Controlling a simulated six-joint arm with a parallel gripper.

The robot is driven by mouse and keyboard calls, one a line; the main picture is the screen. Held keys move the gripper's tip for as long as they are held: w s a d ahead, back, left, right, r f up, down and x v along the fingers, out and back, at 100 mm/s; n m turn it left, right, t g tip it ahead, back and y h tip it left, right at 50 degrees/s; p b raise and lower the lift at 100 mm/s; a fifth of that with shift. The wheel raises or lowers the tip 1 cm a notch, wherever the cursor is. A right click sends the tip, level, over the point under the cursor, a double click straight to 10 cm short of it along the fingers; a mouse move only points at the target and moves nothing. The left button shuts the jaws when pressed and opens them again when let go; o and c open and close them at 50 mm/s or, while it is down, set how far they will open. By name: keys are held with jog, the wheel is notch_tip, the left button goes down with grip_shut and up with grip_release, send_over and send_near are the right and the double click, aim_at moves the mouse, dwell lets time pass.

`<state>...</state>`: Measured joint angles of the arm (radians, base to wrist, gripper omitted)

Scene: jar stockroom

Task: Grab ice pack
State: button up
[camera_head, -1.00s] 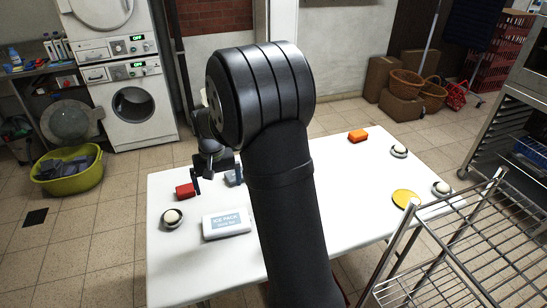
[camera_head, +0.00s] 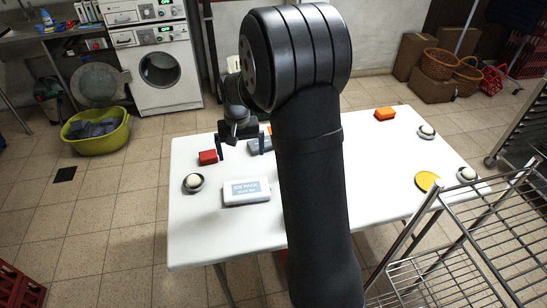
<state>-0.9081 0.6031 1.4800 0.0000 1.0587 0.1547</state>
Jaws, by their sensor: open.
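The ice pack (camera_head: 246,191) is a white, flat block with a blue-grey printed label. It lies on the white table (camera_head: 215,240), left of my arm. My gripper (camera_head: 241,152) is open and empty, with its two dark fingers pointing down. It appears above the table, behind the ice pack in the picture and apart from it. My dark arm hides the middle of the table.
Near the gripper are a red block (camera_head: 208,157) and a grey-blue item (camera_head: 260,146). A dark dish with a white ball (camera_head: 193,183) sits left of the pack. An orange block (camera_head: 384,114) and a yellow disc (camera_head: 427,181) are right. A wire rack (camera_head: 450,245) stands front right.

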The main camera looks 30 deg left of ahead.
jog(key=m, duration=1.8)
send_over(246, 188)
jog(key=f, duration=1.2)
jog(key=shift+w+d+f, duration=0.1)
jog(key=shift+w+f, duration=0.15)
jog(key=shift+f, duration=0.1)
jog(key=shift+s+f, duration=0.2)
jog(key=shift+f, duration=2.6)
jog(key=shift+r, duration=0.1)
jog(key=c, duration=1.2)
